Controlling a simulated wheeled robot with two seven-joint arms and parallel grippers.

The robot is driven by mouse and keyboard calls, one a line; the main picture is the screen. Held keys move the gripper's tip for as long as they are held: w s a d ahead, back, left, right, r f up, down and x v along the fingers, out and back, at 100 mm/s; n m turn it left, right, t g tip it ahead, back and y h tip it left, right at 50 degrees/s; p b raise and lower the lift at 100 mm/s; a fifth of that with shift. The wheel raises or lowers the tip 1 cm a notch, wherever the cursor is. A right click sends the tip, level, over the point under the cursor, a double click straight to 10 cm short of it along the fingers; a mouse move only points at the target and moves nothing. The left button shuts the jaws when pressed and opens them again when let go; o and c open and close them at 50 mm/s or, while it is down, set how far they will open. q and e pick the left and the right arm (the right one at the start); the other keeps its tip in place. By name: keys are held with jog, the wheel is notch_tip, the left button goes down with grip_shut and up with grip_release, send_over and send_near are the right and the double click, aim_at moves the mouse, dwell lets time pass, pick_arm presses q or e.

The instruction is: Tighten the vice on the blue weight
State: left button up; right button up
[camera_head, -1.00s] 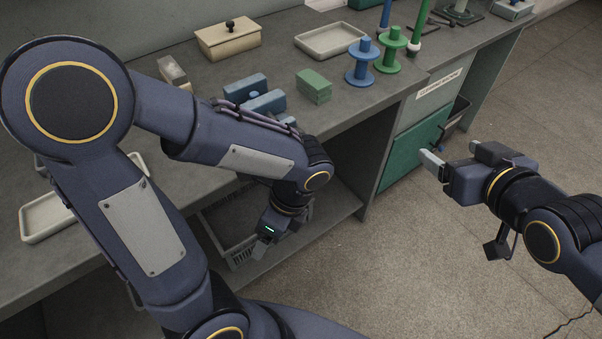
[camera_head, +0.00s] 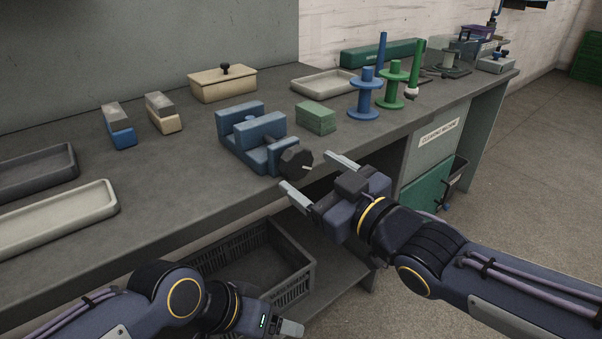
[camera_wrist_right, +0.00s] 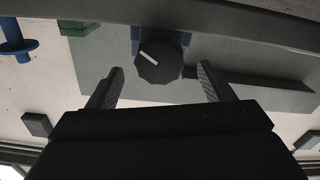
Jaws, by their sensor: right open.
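The blue vice (camera_head: 233,145) stands at the front edge of the bench, with a black faceted knob (camera_head: 296,160) on its front. The knob also shows in the wrist view (camera_wrist_right: 158,66), with a white mark. A blue piece with a small round top (camera_head: 258,128), apparently the blue weight, sits between the vice jaws; its contact with them is unclear. My right gripper (camera_head: 316,178) is open and empty, pointing at the knob. In the wrist view its fingers (camera_wrist_right: 160,84) lie either side of the knob, short of it. My left gripper (camera_head: 288,327) is low in front of the bench, its opening unclear.
A green block (camera_head: 316,117) and blue and green spools (camera_head: 364,98) stand right of the vice. Two small two-tone blocks (camera_head: 118,127), a lidded beige box (camera_head: 222,84) and trays (camera_head: 58,218) are on the bench. A dark crate (camera_head: 262,262) sits below.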

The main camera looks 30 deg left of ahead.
aim_at(300, 166)
jog(key=shift+b+x, duration=0.3)
jog(key=shift+x, duration=1.7)
jog(key=c, duration=1)
jog(key=shift+m, duration=0.4)
jog(key=shift+m+p, duration=0.35)
jog(key=shift+m, duration=0.55)
jog(key=o, duration=1)
